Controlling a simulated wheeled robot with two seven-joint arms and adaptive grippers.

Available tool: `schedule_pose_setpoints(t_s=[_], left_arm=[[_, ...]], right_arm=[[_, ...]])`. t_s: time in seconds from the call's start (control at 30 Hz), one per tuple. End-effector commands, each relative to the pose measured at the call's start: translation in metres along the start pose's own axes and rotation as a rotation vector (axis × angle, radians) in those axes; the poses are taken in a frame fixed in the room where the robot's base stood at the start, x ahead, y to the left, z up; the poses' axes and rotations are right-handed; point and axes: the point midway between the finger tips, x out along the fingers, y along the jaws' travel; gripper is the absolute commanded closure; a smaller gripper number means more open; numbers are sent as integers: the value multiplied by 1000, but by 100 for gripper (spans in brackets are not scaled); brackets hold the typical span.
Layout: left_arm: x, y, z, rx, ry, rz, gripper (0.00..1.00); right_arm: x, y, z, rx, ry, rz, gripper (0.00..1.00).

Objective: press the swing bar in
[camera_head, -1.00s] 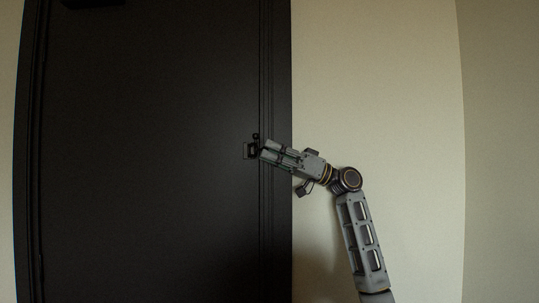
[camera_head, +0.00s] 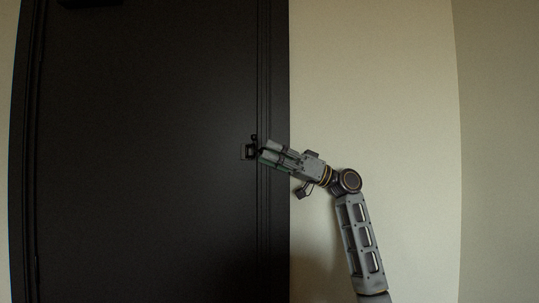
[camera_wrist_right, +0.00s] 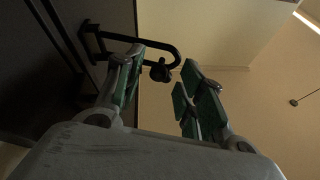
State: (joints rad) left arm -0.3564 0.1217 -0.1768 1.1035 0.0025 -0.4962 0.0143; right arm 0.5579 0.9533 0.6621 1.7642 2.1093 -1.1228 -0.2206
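The swing bar (camera_head: 252,149) is a small black latch at the right edge of the dark door (camera_head: 150,160). In the right wrist view the swing bar (camera_wrist_right: 150,41) is a black U-shaped loop reaching right from its mount, with a dark knob near its rounded end. My right gripper (camera_head: 264,151) is right beside the latch, its fingers pointing left at it. In the wrist view my right gripper (camera_wrist_right: 162,60) has its two green-padded fingers apart, with the loop's end and knob showing across the gap. I cannot tell whether they touch. My left gripper is not in view.
The door frame (camera_head: 275,230) runs vertically beside the latch. A plain beige wall (camera_head: 390,90) fills the right side. A dark fitting (camera_head: 90,3) sits at the door's top. No loose objects show near my right arm.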

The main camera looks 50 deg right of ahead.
Motion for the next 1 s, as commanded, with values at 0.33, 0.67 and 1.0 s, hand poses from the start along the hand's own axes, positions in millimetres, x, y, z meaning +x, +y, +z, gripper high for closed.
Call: schedule_pose_setpoints(t_s=[0.33, 0.67, 1.0], left_arm=[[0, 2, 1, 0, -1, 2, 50], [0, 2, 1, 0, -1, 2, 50], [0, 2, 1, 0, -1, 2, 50]], right_arm=[[-37, 0, 0, 1, 2, 0, 61], [-84, 1, 0, 1, 3, 0, 61], [-111, 1, 0, 0, 1, 0, 61]])
